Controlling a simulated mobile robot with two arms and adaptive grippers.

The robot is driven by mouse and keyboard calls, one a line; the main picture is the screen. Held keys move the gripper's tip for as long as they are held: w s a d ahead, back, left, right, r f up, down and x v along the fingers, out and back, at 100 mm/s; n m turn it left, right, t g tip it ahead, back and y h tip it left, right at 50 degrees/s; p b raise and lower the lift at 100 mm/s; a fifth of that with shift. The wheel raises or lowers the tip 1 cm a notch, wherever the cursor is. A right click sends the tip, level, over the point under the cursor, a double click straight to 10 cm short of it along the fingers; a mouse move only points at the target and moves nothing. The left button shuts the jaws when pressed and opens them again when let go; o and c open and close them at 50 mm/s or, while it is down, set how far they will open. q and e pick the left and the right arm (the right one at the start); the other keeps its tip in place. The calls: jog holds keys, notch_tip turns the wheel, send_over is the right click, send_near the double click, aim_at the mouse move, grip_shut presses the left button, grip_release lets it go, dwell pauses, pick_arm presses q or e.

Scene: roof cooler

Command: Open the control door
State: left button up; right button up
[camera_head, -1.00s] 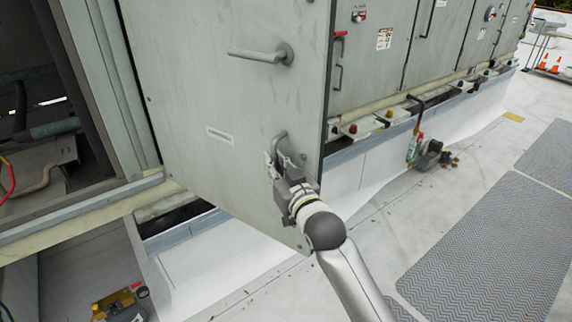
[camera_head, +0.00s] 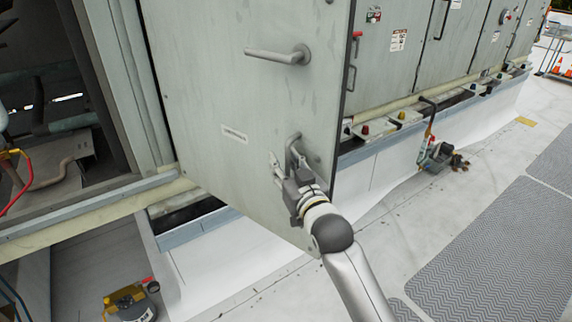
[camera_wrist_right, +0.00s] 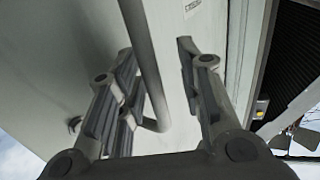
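The grey control door (camera_head: 215,85) stands swung open beside the cooler's dark opening at left. It has an upper lever handle (camera_head: 278,55), a small label (camera_head: 234,134) and a lower handle (camera_head: 293,145). My right gripper (camera_head: 283,162) is at the lower handle near the door's right edge. In the right wrist view, the handle bar (camera_wrist_right: 146,60) passes between the fingers of my right gripper (camera_wrist_right: 157,62). The fingers are apart, with visible gaps to the bar, mainly on the right side. My left gripper is not in view.
The opening shows pipes and a red hose (camera_head: 20,195). Closed grey panels (camera_head: 440,50) continue at right. A yellow-and-grey device (camera_head: 130,303) sits low at left, and a small pump-like item (camera_head: 437,157) sits by the curb. Grey walkway mats (camera_head: 490,240) lie on the open roof at right.

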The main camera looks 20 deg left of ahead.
jog(key=shift+d+f, duration=0.1)
jog(key=shift+d, duration=0.1)
jog(key=shift+s+d, duration=0.1)
jog(key=v, duration=1.1)
jog(key=shift+s+d, duration=0.15)
jog(key=shift+s, duration=0.15)
